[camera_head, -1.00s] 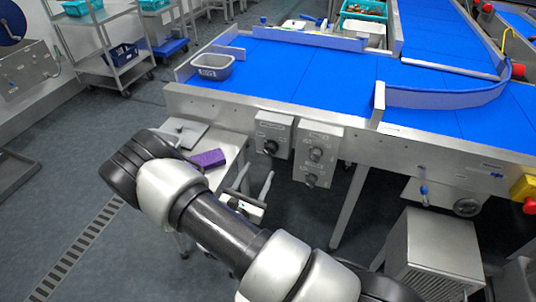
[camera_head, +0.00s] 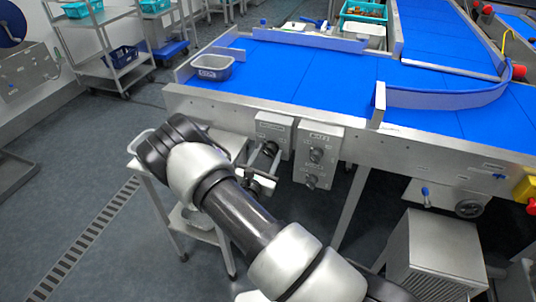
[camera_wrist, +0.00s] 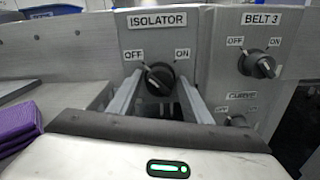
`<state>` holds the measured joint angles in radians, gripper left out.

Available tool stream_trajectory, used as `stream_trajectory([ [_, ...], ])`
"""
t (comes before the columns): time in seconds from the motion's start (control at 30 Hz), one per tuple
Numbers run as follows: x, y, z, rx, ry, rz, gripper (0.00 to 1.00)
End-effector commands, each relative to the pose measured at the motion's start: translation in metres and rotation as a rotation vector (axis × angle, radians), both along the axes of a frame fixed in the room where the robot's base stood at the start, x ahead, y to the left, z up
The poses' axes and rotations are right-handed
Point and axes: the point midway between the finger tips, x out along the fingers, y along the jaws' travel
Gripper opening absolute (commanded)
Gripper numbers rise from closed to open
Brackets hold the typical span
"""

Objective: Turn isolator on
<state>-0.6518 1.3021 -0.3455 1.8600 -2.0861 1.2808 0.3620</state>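The isolator is a grey box (camera_head: 273,124) on the front of the conveyor frame. Its dark round knob (camera_wrist: 158,78) sits below the OFF and ON labels in the wrist view. The knob's grip seems to slant toward OFF at upper left; its exact angle is hard to tell. My gripper (camera_wrist: 161,80) is open, with one finger on each side of the knob; I cannot tell whether either touches it. In the head view my gripper (camera_head: 264,163) is right at the isolator's lower part, partly covering its knob.
Right of the isolator is a second box with the BELT 3 knob (camera_wrist: 262,65) and a CURVE knob (camera_wrist: 235,120) close below. A purple cloth (camera_wrist: 19,128) lies at left. A grey tub (camera_head: 211,67) stands on the blue belt (camera_head: 300,80).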

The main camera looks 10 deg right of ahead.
Motion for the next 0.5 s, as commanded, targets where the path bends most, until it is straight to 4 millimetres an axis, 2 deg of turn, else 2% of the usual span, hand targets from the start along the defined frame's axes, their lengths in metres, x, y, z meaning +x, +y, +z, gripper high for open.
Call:
stream_trajectory([
  [0.03, -0.0002, 0.0001, 0.0, 0.0, 0.0, 0.0, 0.36],
  [0.17, -0.0003, 0.0002, 0.0, 0.0, 0.0, 0.0, 0.14],
  [0.2, -0.0002, 0.0002, -0.0001, 0.0, 0.0, 0.0, 0.11],
  [0.5, -0.0004, 0.0001, -0.0002, 0.036, -0.021, 0.0, 0.11],
])
